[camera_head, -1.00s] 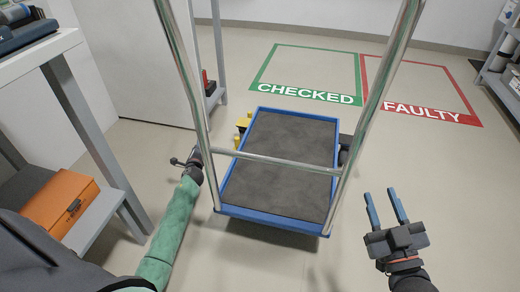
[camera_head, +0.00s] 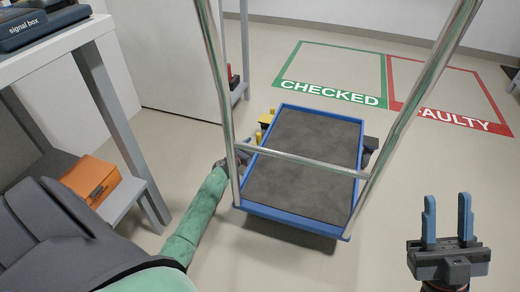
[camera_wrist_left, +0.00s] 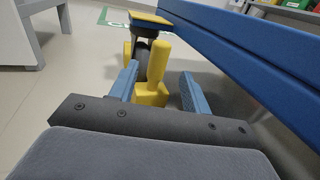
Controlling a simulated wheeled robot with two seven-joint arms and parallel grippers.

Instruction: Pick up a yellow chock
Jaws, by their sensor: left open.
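A yellow chock (camera_wrist_left: 153,92) with an upright post sits on the floor by a dark caster wheel (camera_wrist_left: 142,62), beside the blue trolley edge. In the head view its yellow post (camera_head: 258,137) shows small at the trolley's left side. My left gripper (camera_wrist_left: 161,90) is open, its two blue fingers pointing at the chock, one on either side of it in the picture; I cannot tell whether they touch it. In the head view this gripper is partly hidden behind the trolley's handle post. My right gripper (camera_head: 447,218) is open and empty at the lower right.
The blue trolley (camera_head: 290,221) with a grey deck and tall metal handle (camera_head: 305,163) stands close on the right of my left gripper. A grey shelf (camera_head: 150,205) with an orange case (camera_head: 92,178) is at left. Floor beyond, with green and red marked areas, is clear.

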